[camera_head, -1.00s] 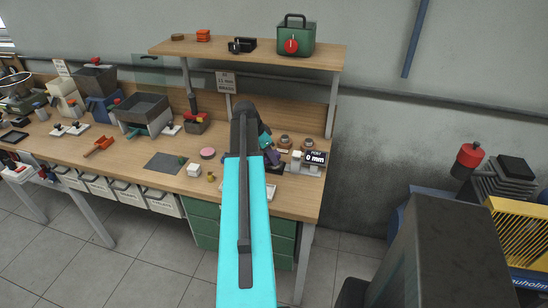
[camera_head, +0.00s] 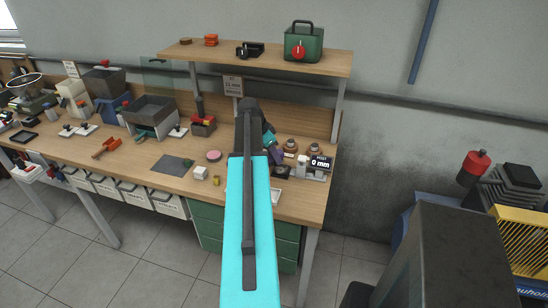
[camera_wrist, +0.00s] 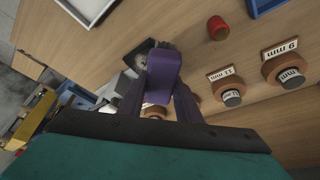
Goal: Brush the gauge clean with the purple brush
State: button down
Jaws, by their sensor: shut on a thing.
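My gripper (camera_wrist: 160,105) is shut on the purple brush (camera_wrist: 163,72), whose block fills the space between the two fingers in the wrist view. In the head view the brush (camera_head: 277,155) shows small beyond my arm, over the right end of the bench. The gauge (camera_head: 319,163), a pale device with a dark "0 mm" display, stands just right of the brush there. A pale grey body that looks like the gauge (camera_wrist: 117,88) shows left of the brush in the wrist view, partly hidden by a finger. I cannot tell whether the bristles touch anything.
A small dark plate (camera_head: 281,172) lies left of the gauge. Round knobs with mm labels (camera_wrist: 283,72) and a red cylinder (camera_wrist: 218,28) are close by in the wrist view. A shelf (camera_head: 270,62) with a green box (camera_head: 303,45) overhangs the bench.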

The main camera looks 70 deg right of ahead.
jog(key=shift+r+p, duration=0.75)
jog(key=shift+r, duration=1.05)
jog(key=shift+r, duration=0.1)
jog(key=shift+r+p, duration=0.65)
jog(key=shift+r, duration=0.75)
jog(key=shift+w, duration=0.15)
jog(key=w+a+r+n+t+h+b, duration=0.15)
jog(key=w+a+n, duration=0.55)
jog(key=w+a, duration=0.85)
jog(key=w+a+r+n+t+y+b, duration=0.1)
jog(key=w+a+n+t+b, duration=0.35)
jog(key=w+a, duration=1.05)
jog(key=w+a+r+n+y, duration=0.1)
jog(key=w+a+n, duration=0.3)
jog(key=a, duration=0.8)
jog(key=w+a+r+n+t+y, duration=0.1)
jog(key=w+a+n, duration=0.4)
jog(key=a, duration=0.7)
jog(key=w+a+r+n+y+b, duration=0.1)
jog(key=w+a+n, duration=0.3)
jog(key=a, duration=0.9)
jog(key=shift+w+r+n+t+y, duration=0.15)
jog(key=shift+w+n+t+y, duration=0.2)
jog(key=shift+n, duration=0.6)
